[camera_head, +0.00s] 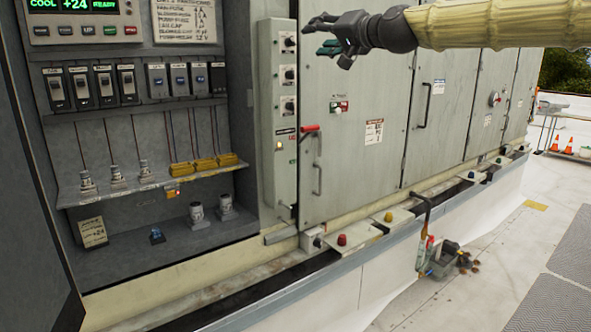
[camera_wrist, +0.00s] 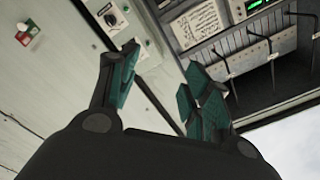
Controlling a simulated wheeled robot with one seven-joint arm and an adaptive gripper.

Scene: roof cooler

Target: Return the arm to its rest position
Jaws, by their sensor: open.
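My gripper (camera_head: 327,38) is at the top of the head view, at the end of my arm in a cream sleeve that reaches in from the right. It is in front of the grey cabinet doors (camera_head: 345,165), just right of a narrow switch column (camera_head: 288,130). In the wrist view my gripper (camera_wrist: 158,92) shows two dark fingers with teal pads, spread apart with nothing between them. The cabinet front and the open control bay lie beyond the fingers.
The open bay at left holds a row of switches (camera_head: 88,86), a shelf (camera_head: 160,185) and a green-lit display (camera_head: 75,6). A ledge (camera_head: 380,230) with coloured knobs runs below the doors. A grey caddy (camera_head: 443,262) hangs there. The floor at right is mostly clear; orange cones (camera_head: 555,143) stand far off.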

